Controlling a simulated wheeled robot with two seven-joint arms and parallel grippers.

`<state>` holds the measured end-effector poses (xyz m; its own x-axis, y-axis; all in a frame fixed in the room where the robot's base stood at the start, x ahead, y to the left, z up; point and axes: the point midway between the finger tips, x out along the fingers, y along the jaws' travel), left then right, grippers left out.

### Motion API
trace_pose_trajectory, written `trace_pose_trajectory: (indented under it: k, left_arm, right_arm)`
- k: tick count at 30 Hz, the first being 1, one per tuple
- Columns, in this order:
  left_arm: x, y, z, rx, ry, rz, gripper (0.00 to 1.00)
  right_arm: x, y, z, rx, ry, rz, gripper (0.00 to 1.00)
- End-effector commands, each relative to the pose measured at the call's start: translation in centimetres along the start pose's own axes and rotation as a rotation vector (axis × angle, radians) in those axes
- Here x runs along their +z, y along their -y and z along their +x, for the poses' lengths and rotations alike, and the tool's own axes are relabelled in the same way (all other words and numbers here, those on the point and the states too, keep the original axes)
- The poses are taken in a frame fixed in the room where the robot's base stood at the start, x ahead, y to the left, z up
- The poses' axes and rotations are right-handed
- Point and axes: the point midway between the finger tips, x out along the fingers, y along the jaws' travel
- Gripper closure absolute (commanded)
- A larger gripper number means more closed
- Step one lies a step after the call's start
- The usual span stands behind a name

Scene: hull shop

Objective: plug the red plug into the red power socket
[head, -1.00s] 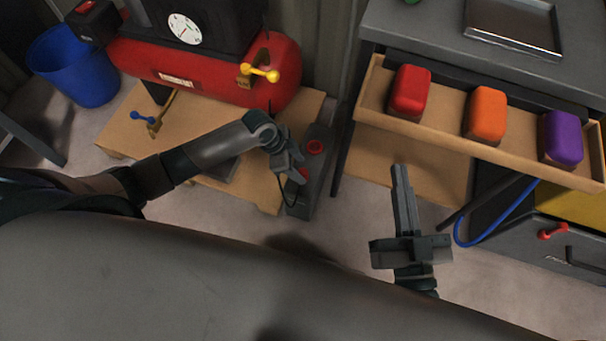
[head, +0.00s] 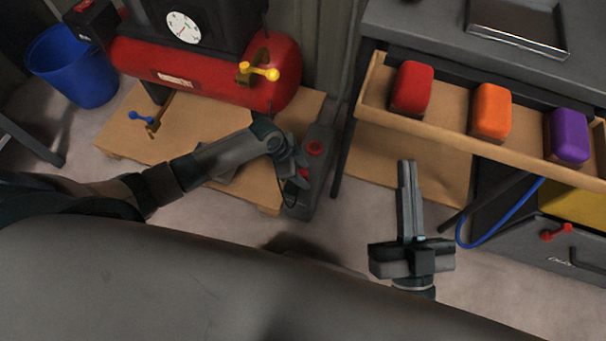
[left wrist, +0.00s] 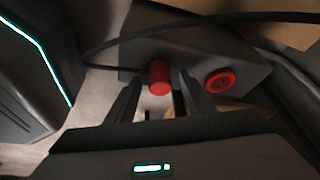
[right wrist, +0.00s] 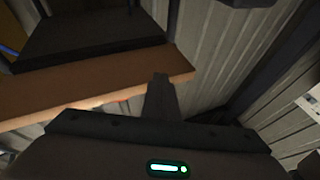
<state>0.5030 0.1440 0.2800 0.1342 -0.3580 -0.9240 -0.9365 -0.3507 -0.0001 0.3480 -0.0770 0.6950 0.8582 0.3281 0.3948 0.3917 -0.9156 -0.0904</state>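The red plug (left wrist: 159,77) is a short red cylinder with a black cable. It stands over the lower part of a grey socket box, and I cannot tell whether it touches the box. The red power socket (left wrist: 220,82) is a round red ring on the same box; it also shows in the head view (head: 315,148). My left gripper (head: 299,168) is at the box's left side. In the left wrist view its fingers (left wrist: 159,84) stand apart on either side of the plug, with small gaps. My right gripper (head: 406,165) is shut and empty in front of the drawer.
The grey box (head: 322,181) stands beside a wooden pallet (head: 118,130) carrying a red compressor tank (head: 210,72). An open drawer (head: 450,116) holds red, orange and purple blocks. A blue bin (head: 75,70) stands far left. Bare floor lies between box and right gripper.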

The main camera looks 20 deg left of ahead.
Motion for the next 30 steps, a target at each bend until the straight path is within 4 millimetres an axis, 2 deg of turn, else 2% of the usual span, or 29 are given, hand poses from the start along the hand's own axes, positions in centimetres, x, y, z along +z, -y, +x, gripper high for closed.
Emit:
trace_pose_trajectory:
  k: [1, 4, 5, 20, 30]
  left_arm:
    - [0.0, 0.0, 0.0, 0.000, 0.000, 0.000, 0.64]
    - [0.0, 0.0, 0.0, 0.000, 0.000, 0.000, 0.88]
    - [0.0, 0.0, 0.0, 0.000, 0.000, 0.000, 0.92]
    - [-0.2, 0.0, -0.5, -0.001, -0.001, 0.000, 0.92]
    - [-1.4, 0.1, -3.4, -0.002, -0.001, 0.001, 0.92]
  right_arm:
    - [0.0, 0.0, 0.0, 0.000, 0.000, 0.000, 1.00]
    - [0.0, 0.0, 0.0, 0.000, 0.000, 0.000, 1.00]
    - [0.0, 0.0, 0.0, 0.000, 0.000, 0.000, 1.00]
    - [0.4, -0.1, 0.1, 0.001, 0.028, 0.001, 1.00]
    - [3.9, -1.2, 0.1, 0.022, 0.229, 0.007, 1.00]
